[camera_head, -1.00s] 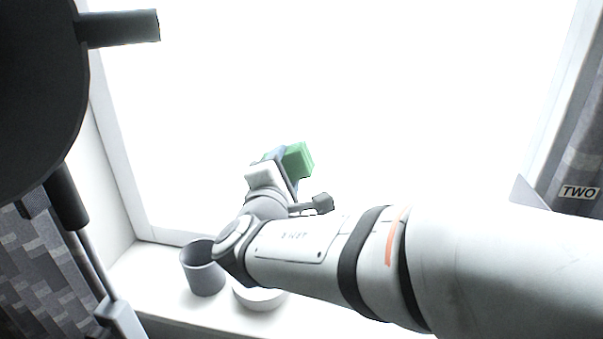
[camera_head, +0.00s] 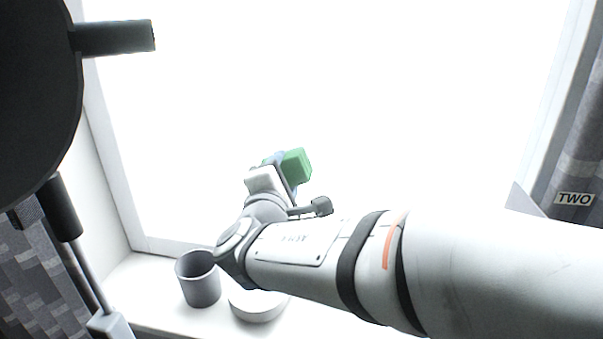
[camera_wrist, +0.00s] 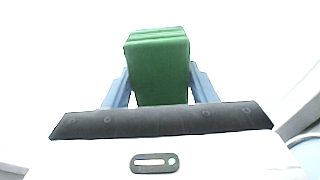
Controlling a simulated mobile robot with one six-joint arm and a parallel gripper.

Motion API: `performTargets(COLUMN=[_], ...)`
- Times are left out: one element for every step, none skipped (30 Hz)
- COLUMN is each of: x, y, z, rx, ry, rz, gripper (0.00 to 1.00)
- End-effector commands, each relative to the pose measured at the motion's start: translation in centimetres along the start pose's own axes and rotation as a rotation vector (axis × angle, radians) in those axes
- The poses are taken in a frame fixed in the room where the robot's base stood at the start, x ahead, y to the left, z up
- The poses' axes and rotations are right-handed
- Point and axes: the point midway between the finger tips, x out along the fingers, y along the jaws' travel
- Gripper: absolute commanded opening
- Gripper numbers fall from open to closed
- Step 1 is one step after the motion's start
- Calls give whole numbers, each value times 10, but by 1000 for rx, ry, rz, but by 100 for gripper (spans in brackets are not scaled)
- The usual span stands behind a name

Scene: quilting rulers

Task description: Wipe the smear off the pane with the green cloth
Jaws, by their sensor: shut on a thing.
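The green cloth (camera_head: 296,165) is a folded block held out in front of the window in the head view. My gripper (camera_head: 277,164) is shut on it. In the wrist view the cloth (camera_wrist: 158,68) stands between the two blue fingers of my gripper (camera_wrist: 160,88). The pane (camera_head: 350,90) is washed out to bright white, and no smear can be made out on it. I cannot tell whether the cloth touches the pane.
A grey cup (camera_head: 199,279) and a round white dish (camera_head: 257,304) stand on the white sill (camera_head: 150,300) below my arm. My arm hides much of the lower right.

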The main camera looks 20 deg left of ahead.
Motion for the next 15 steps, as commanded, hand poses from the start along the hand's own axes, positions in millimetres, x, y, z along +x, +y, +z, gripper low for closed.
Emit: performTargets(x=[1,2,3,3,4,5,5,6,7,7,8,9,9,10,11], y=[0,0,0,0,0,0,0,-1,-1,-1,-1,-1,-1,-1,-1], z=[0,0,0,0,0,0,0,0,0,0,0,0,0,0,0], rx=[0,0,0,0,0,0,0,0,0,0,0,0,0,0,0], ry=[-1,0,0,0,0,0,1,1,1,1,1,0,0,0,0], rz=[0,0,0,0,0,0,0,0,0,0,0,0,0,0,0], gripper=[29,29,29,29,29,29,29,29,29,29,29,29,29,29,29])
